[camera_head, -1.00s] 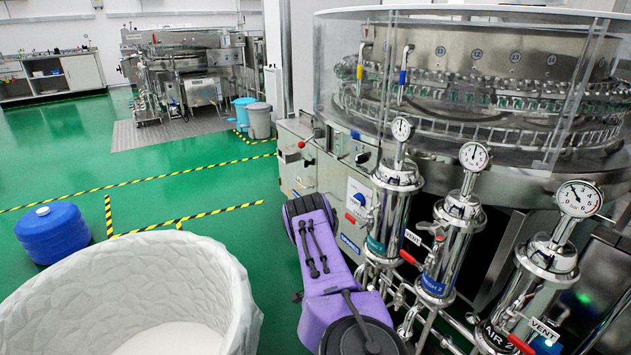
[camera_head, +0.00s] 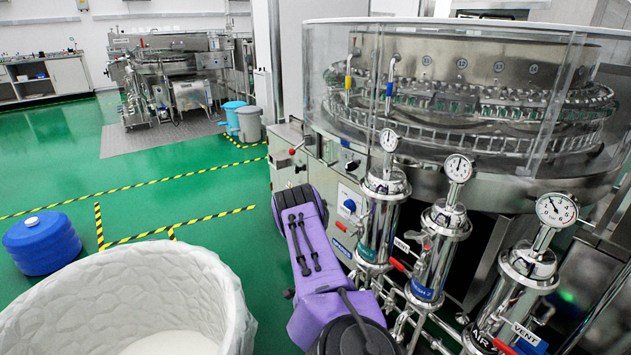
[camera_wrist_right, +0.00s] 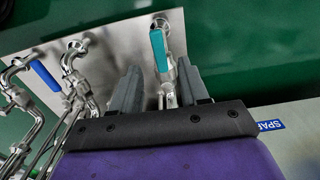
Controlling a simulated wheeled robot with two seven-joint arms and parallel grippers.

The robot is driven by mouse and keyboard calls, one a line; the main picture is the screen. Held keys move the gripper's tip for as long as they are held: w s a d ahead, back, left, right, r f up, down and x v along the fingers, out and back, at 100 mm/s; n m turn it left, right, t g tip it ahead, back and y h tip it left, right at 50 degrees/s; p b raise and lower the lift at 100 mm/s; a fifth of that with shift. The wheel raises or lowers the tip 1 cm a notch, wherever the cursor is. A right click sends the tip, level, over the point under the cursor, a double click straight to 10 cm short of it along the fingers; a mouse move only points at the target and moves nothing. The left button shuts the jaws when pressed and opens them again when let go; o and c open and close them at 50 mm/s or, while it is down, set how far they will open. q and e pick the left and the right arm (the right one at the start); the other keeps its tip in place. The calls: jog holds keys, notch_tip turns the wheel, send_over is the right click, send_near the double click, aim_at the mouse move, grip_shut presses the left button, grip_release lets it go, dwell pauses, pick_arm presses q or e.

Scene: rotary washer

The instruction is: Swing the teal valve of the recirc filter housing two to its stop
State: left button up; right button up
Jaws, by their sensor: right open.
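In the right wrist view a teal valve handle (camera_wrist_right: 158,50) stands on a steel pipe in front of a metal plate. My right gripper (camera_wrist_right: 160,80) is open, its two grey fingers on either side of the teal handle's lower part and pipe as seen; I cannot tell whether they touch it. In the head view, steel filter housings with gauges, a teal-labelled one (camera_head: 384,215) and a blue-labelled one (camera_head: 438,250), stand at the right. My right gripper's fingers are hidden there. My left gripper is not in view.
A blue valve handle (camera_wrist_right: 45,76) and bent pipes lie left of my right fingers in the wrist view. A third housing (camera_head: 520,285) stands at right, before the glass-guarded washer (camera_head: 450,100). A white-lined bin (camera_head: 210,275) is at lower left.

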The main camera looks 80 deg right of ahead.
pick_arm(q)
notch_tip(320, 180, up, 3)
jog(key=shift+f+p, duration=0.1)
jog(key=shift+p, duration=0.75)
pick_arm(e)
notch_tip(320, 180, up, 5)
jog(key=shift+r, duration=0.1)
